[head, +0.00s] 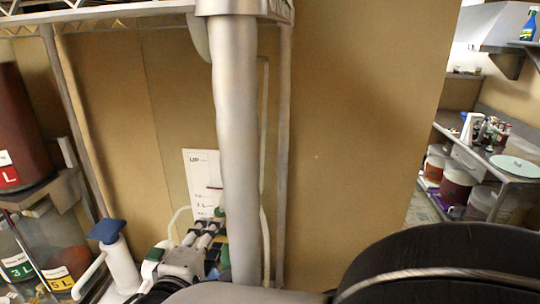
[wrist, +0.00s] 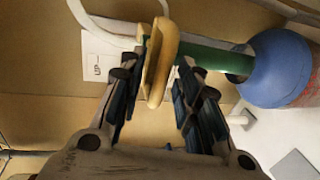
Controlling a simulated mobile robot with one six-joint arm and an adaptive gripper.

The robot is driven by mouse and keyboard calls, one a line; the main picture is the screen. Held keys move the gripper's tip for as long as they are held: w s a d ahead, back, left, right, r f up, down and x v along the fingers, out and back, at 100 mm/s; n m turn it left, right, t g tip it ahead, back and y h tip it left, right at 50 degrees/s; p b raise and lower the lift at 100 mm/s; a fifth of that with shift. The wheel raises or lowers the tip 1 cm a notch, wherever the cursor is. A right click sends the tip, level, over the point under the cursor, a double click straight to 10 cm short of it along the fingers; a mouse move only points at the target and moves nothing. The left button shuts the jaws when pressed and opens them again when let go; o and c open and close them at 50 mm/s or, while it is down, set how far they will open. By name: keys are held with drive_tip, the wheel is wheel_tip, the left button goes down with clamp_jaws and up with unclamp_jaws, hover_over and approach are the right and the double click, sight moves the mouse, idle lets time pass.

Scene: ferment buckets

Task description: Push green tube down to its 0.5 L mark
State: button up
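The green tube (wrist: 205,55) runs sideways across the top of the wrist view, from a tan loop-shaped piece (wrist: 158,62) to a blue rounded body (wrist: 282,66). My gripper (wrist: 155,76) points toward the tan piece. Its dark fingers stand apart on either side of that piece, with gaps showing, so it is open. A white card (wrist: 98,62) reading "UP" is behind. In the head view, my gripper (head: 211,226) is low in front of the marked card (head: 202,170). My arm hides part of the card, and I cannot read the 0.5 L mark.
Labelled buckets (head: 62,250) stand at the left, beside a white bottle with a blue top (head: 120,262). A metal rack post (head: 284,150) rises by the tan wall. A thin white hose (wrist: 105,25) curves near my gripper. A counter with containers is far right.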

drive_tip(key=shift+w, duration=0.25)
drive_tip(key=shift+s, duration=0.1)
clamp_jaws()
idle(0.7)
